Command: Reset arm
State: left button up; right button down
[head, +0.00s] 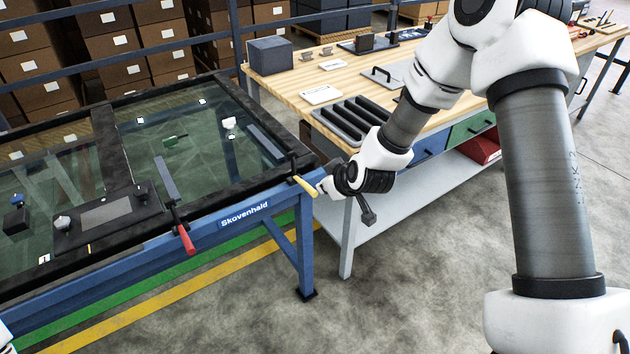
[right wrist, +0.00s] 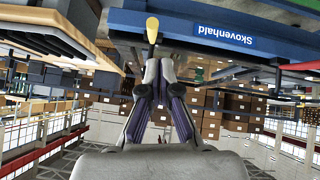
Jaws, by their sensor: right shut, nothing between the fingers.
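My right arm reaches in from the right in the head view. My right gripper (head: 323,187) is beside the yellow lever handle (head: 306,185) at the right front corner of the blue-framed Skovenhald table (head: 245,217). In the right wrist view the fingers of my right gripper (right wrist: 152,66) come together, shut and empty. The yellow handle (right wrist: 152,25) shows just beyond the fingertips; I cannot tell whether they touch it. A red lever handle (head: 186,239) hangs at the table's front edge. My left gripper is out of view.
A wooden workbench (head: 290,88) stands behind, with a black slotted tray (head: 352,117), a grey box (head: 270,55) and blue and green drawers. The glass top (head: 205,150) carries small parts. Boxes (head: 150,50) are stacked beyond a railing. The floor in front (head: 400,290) is clear.

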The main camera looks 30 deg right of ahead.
jog(key=shift+s+a+r, duration=0.1)
jog(key=shift+s+r, duration=0.2)
jog(key=shift+s, duration=0.25)
jog(key=shift+f, duration=0.1)
